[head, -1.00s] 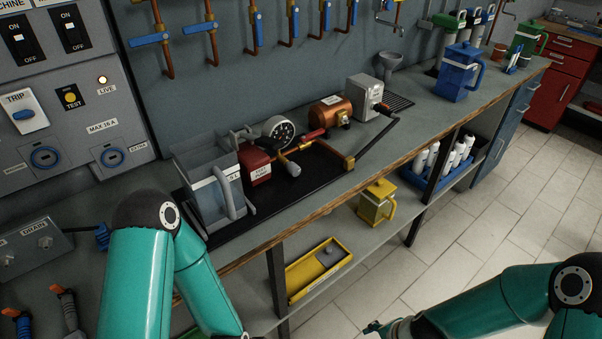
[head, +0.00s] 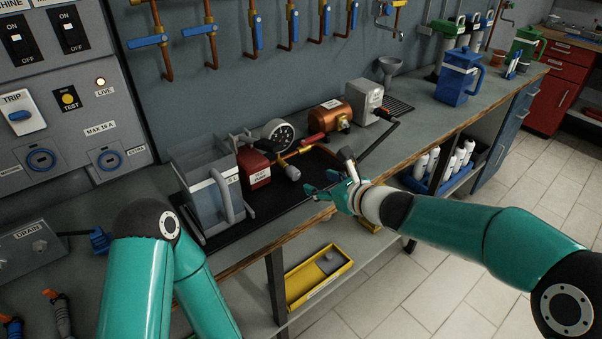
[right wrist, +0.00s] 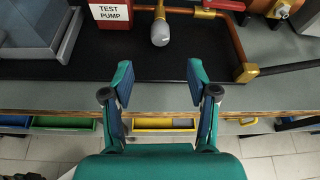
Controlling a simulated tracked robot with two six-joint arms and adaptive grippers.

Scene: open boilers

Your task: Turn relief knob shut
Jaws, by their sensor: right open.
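A grey rounded knob (head: 293,172), which looks like the relief knob, hangs on the brass pipework of the test pump. It shows clearly in the right wrist view (right wrist: 160,36), at the top middle. The red box labelled TEST PUMP (right wrist: 110,14) is left of it, and also shows in the head view (head: 256,170). My right gripper (head: 320,185) is open and empty at the bench's front edge, apart from the knob. In the right wrist view its two fingers (right wrist: 160,82) point toward the knob with a gap between them. My left gripper is out of view.
A clear water tank (head: 200,190) with a grey handle stands left of the pump on a black mat (right wrist: 60,68). A pressure gauge (head: 278,133) and a copper cylinder (head: 330,116) are behind. A brass pipe (right wrist: 235,45) runs right of the knob. A yellow tray (head: 318,275) lies on the lower shelf.

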